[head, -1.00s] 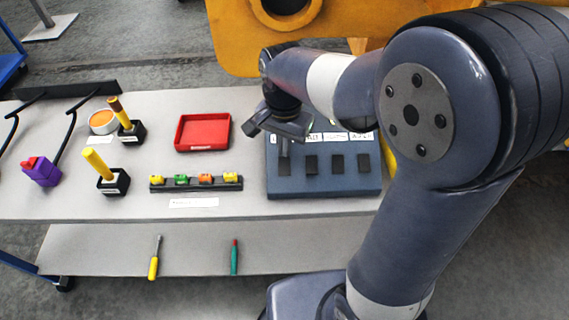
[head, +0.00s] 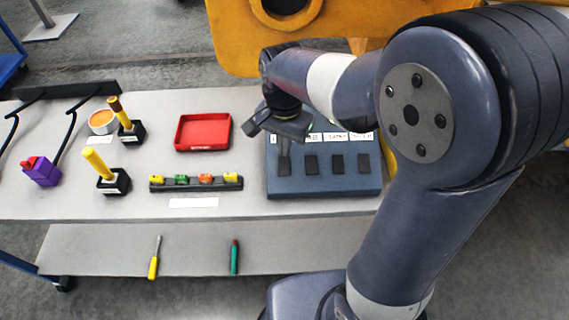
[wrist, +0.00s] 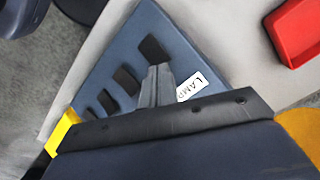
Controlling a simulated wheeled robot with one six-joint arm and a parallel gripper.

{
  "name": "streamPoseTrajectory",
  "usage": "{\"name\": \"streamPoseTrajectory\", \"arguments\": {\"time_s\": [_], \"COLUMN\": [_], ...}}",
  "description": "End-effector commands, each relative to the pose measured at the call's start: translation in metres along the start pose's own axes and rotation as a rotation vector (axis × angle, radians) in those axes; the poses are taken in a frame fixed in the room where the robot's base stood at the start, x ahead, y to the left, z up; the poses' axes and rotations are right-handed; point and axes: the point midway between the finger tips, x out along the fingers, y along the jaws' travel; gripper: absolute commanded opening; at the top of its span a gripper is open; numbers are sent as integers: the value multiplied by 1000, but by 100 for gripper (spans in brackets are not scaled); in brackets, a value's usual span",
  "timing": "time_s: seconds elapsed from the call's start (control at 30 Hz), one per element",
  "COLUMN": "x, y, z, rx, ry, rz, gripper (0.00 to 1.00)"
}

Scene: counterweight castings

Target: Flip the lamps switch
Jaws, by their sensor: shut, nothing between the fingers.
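The switch panel (head: 325,189) is a blue-grey box on the right part of the bench top, with a row of dark rocker switches. The lamps switch (wrist: 153,48) is the black rocker beside a white label (wrist: 192,87) reading "LAMP", its end covered. In the head view it is the leftmost of the row. My gripper (head: 285,160) is shut and empty, pointing down at that switch. In the wrist view its fingertips (wrist: 158,70) overlap the near edge of the rocker. I cannot tell whether they touch it, or which way the rocker is tipped.
Other rockers (head: 311,164) sit close to the right of my gripper. A red tray (head: 203,133) and a black strip with several coloured pieces (head: 196,184) lie to the left. Yellow-handled (head: 98,163) and purple (head: 41,172) items stand farther left. Two tools lie on the lower shelf (head: 195,250).

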Motion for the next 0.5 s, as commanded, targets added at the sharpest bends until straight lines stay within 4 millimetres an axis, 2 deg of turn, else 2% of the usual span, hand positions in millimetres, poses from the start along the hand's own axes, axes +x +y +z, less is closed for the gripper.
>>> {"name": "streamPoseTrajectory", "arguments": {"time_s": [0.5], "x": [8], "y": [0], "z": [0], "rx": [0], "ry": [0], "rz": [0], "gripper": [0]}}
